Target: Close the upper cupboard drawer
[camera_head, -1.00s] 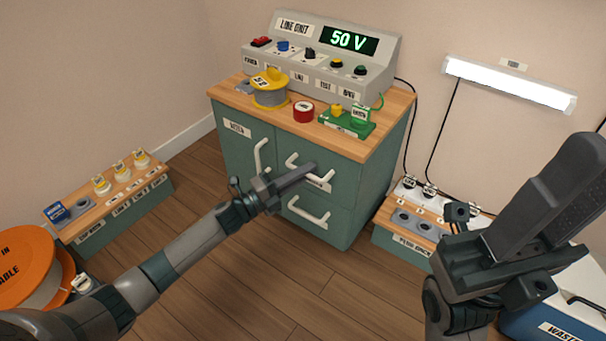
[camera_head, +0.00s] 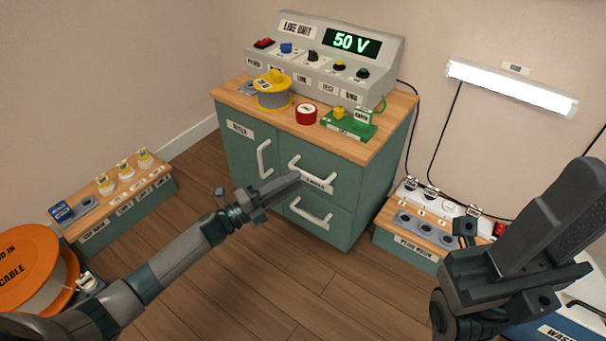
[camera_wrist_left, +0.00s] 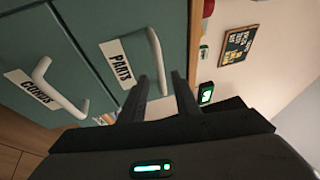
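The green cupboard (camera_head: 245,155) has a door on the left and two drawers on the right. The upper drawer (camera_head: 342,180) has a white handle (camera_head: 312,172) and sits flush or nearly flush; I cannot tell exactly. In the left wrist view its PARTS-labelled front (camera_wrist_left: 100,25) and handle (camera_wrist_left: 157,60) show ahead of the fingers. My left gripper (camera_head: 297,178) points at the drawer front just below the handle, apparently apart from it.
The lower drawer (camera_head: 310,217) sits below and looks shut. Low benches stand left (camera_head: 130,205) and right (camera_head: 408,242). Floor before the cupboard is clear.

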